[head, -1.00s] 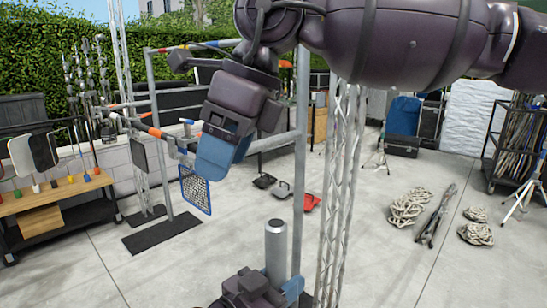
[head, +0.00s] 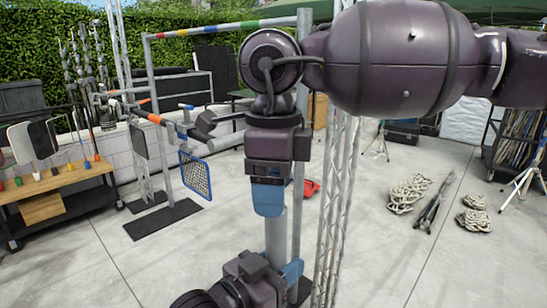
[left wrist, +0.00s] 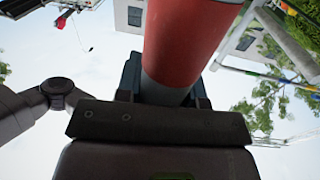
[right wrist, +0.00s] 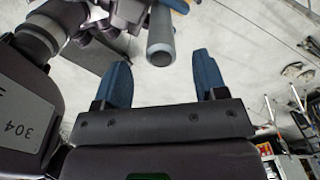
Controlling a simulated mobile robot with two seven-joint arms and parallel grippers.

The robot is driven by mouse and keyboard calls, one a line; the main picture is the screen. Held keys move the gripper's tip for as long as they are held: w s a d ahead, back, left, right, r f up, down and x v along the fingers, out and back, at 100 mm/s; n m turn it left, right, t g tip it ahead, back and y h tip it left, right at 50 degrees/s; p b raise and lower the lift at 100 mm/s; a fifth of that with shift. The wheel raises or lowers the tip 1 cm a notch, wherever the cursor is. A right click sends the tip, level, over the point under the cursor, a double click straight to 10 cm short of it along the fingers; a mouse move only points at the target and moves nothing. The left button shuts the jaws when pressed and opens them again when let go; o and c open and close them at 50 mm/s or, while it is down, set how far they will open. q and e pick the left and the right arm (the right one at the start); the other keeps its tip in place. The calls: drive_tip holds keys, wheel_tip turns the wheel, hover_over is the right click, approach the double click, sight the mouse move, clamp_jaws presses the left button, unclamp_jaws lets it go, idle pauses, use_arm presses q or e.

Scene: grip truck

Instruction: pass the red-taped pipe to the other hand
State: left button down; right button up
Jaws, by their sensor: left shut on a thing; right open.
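The pipe stands upright in the head view, its bare grey length (head: 276,238) showing between my two grippers. My left gripper (head: 282,272), the lower one, is shut on it. In the left wrist view the pipe's wide red tape band (left wrist: 188,40) lies just beyond the left fingers (left wrist: 165,90). My right gripper (head: 268,205) is above the left one and covers the upper pipe in the head view. In the right wrist view its blue fingers (right wrist: 162,75) are open and empty, with the pipe's round grey end (right wrist: 160,54) just ahead, lined up between them.
A grey metal frame with coloured bands (head: 232,27) and a lattice truss (head: 335,190) stand close behind the pipe. A blue-edged mesh paddle (head: 195,176) hangs to the left. A wooden-topped bench (head: 55,183) is far left. Rope coils (head: 405,195) lie on open floor at right.

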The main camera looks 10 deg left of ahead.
sight(276, 228)
drive_tip(key=shift+f, duration=2.75)
drive_tip(key=shift+c, duration=0.5)
drive_tip(key=c, duration=1)
use_arm(q)
drive_tip(key=c, duration=0.7)
unclamp_jaws()
use_arm(e)
drive_tip(key=shift+c, duration=0.5)
use_arm(q)
drive_tip(key=shift+o, duration=0.2)
drive_tip(key=v, duration=0.7)
drive_tip(key=s+a+f+n+g+y, duration=0.1)
drive_tip(key=s+a+f+y, duration=0.3)
drive_tip(key=f, duration=0.7)
drive_tip(key=s+a+f+n+g+y, duration=0.1)
drive_tip(key=s+a+f+n+y, duration=0.2)
drive_tip(key=a+f, duration=0.6)
drive_tip(key=s+a+f+n+y, duration=0.2)
drive_tip(key=s+a+f+y, duration=0.2)
drive_tip(key=f, duration=0.9)
drive_tip(key=s+a, duration=0.2)
drive_tip(key=s, duration=0.1)
drive_tip(key=shift+s+a+n+g+y, duration=0.15)
drive_tip(key=shift+a+n+g+y, duration=0.15)
drive_tip(key=shift+n+g, duration=0.1)
